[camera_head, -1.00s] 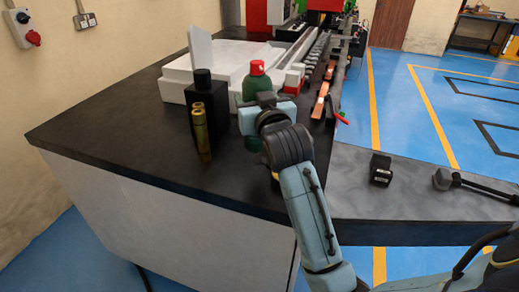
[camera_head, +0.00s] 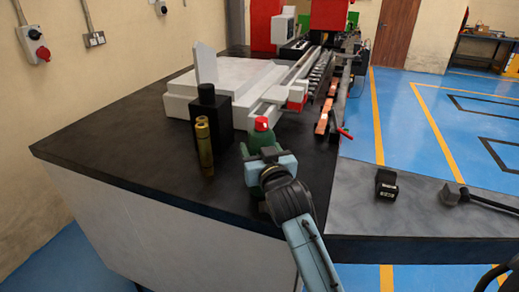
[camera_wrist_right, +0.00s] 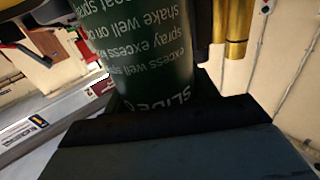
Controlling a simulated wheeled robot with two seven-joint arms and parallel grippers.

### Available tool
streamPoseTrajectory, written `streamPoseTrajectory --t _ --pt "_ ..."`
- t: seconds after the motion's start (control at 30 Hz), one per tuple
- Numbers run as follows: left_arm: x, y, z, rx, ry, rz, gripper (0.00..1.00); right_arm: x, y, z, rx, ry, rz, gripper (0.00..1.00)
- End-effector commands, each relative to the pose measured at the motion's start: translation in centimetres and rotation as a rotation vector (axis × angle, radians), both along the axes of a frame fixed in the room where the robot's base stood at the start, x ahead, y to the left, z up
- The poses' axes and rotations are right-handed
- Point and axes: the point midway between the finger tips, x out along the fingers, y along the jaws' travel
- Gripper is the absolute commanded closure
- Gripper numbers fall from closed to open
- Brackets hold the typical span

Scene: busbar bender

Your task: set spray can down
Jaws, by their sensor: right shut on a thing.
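The spray can (camera_head: 264,138) is green with a red cap and stands upright over the near part of the black worktop (camera_head: 120,150). My right gripper (camera_head: 270,166) is shut around the can's body from the near side. The gripper hides the can's lower part, so I cannot tell whether its base touches the worktop. In the right wrist view the green can (camera_wrist_right: 140,55) with white lettering fills the middle, against the dark gripper pad. My left gripper is not in view.
The white machine body (camera_head: 230,82) is behind. Copper bars (camera_head: 323,120) lie at the right. The worktop's left part is clear.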

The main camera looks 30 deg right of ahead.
Motion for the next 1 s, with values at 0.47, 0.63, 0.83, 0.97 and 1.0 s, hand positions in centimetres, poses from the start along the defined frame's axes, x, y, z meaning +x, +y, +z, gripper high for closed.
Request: streamPoseTrajectory --t 0.47,0.63,0.83,0.97,1.0 --pt "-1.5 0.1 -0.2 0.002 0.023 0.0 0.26 0.0 0.0 -0.3 0.0 0.001 0.0 0.2" --pt "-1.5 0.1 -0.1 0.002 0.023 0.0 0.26 0.0 0.0 0.0 0.0 -0.001 0.0 0.2" --pt "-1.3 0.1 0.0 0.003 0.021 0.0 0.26 -2.2 0.6 -0.1 0.001 0.002 0.002 0.2" --pt "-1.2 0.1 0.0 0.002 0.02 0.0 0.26 -4.9 1.2 -0.1 0.003 0.003 0.001 0.2" --pt "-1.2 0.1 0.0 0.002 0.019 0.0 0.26 -5.8 1.4 -0.1 0.004 0.003 0.001 0.2"
